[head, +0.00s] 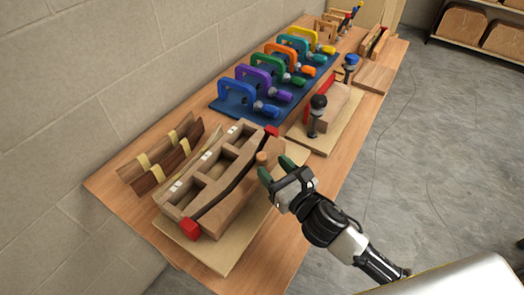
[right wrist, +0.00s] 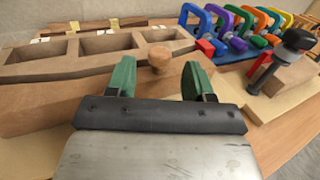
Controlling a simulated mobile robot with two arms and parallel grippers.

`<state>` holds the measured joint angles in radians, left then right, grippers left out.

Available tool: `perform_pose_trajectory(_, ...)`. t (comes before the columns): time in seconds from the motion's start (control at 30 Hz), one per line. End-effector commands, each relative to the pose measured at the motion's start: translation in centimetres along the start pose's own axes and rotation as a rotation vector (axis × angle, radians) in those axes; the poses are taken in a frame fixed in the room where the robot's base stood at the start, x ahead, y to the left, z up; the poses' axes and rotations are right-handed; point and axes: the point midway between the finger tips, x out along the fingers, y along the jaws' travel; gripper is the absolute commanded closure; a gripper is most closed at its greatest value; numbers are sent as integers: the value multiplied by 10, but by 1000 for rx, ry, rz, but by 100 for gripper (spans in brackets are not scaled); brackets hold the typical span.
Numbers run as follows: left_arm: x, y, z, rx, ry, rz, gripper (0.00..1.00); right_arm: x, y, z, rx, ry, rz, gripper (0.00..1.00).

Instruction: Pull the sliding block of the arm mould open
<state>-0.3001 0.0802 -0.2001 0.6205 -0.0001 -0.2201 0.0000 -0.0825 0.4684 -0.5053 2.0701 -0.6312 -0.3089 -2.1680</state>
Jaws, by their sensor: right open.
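The arm mould (head: 215,180) lies on a pale board on the workbench, a wooden frame with open compartments. Its sliding block (head: 235,200) is along the near side, with a dark curved line between block and frame and a red piece at each end. A round wooden knob (head: 262,157) stands on the block; it also shows in the right wrist view (right wrist: 159,57). My right gripper (head: 268,176) is open, its green fingertips close to the knob. In the right wrist view the knob appears between the fingers, beyond their tips; contact cannot be told. My left gripper is not in view.
Colourful clamps (head: 265,75) stand on a blue board behind the mould. A press with a black knob (head: 318,103) stands on another board to the right. Strapped dark wood strips (head: 160,155) lie at the left by the wall. Open floor (head: 440,150) is at the right.

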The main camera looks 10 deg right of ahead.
Motion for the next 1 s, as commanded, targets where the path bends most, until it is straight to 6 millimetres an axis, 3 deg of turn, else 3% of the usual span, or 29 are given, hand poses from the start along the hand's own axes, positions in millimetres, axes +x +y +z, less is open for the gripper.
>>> perform_pose_trajectory(0.1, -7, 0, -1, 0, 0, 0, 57, 23, 0, 3, 2, -2, -1, 48)
perform_pose_trajectory(0.3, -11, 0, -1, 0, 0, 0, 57, 46, 0, 1, 3, 0, -1, 48)
perform_pose_trajectory(0.67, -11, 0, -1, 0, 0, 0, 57, 52, 0, 0, 2, 1, -1, 48)
perform_pose_trajectory(1.0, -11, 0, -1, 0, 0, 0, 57, 52, 0, 0, 2, 1, -1, 97)
